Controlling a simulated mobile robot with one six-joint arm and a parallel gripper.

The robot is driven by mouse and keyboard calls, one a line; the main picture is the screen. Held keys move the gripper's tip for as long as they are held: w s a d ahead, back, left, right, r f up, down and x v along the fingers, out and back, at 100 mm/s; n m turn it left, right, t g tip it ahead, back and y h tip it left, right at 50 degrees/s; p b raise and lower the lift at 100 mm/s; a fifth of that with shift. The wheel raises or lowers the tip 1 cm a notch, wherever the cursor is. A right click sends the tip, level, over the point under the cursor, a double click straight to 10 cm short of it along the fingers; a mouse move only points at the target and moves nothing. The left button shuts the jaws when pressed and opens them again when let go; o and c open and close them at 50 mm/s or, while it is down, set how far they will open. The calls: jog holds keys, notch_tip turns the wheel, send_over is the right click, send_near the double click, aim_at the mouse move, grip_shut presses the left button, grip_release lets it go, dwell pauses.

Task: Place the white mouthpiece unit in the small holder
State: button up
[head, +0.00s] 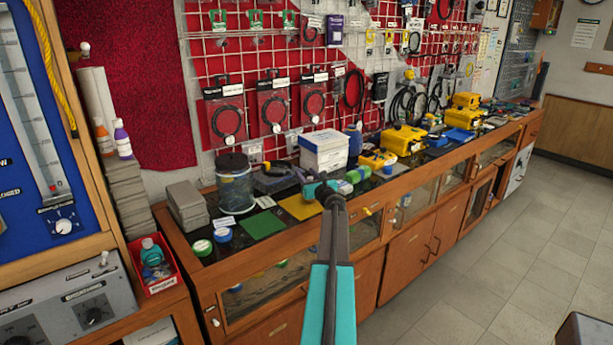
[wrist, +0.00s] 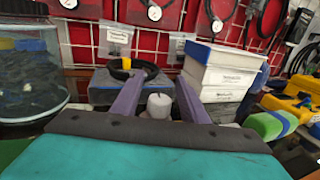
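A small white cylindrical piece with a narrow tip, which looks like the mouthpiece unit (wrist: 159,105), shows between my gripper's fingers in the wrist view. My gripper (wrist: 161,76) has its two purple fingers apart, with a visible gap on each side of the white piece. I cannot tell how far beyond the fingers it stands. In the head view my gripper (head: 322,189) is over the counter, in front of a white box, and the arm hides what lies under it. I cannot make out the small holder for certain in either view.
The wooden counter (head: 285,252) runs along a red pegboard wall. A glass jar (head: 235,186), a white box (head: 324,151) and a yellow case (head: 404,139) stand on it. The white box (wrist: 222,72) is right of my gripper. Open floor lies at the right.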

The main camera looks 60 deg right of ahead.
jog(key=shift+r, duration=0.15)
jog(key=shift+v, duration=0.8)
jog(key=b+v, duration=0.2)
jog(key=v, duration=0.8)
jog(key=shift+s+a, duration=0.15)
dwell(0.5)
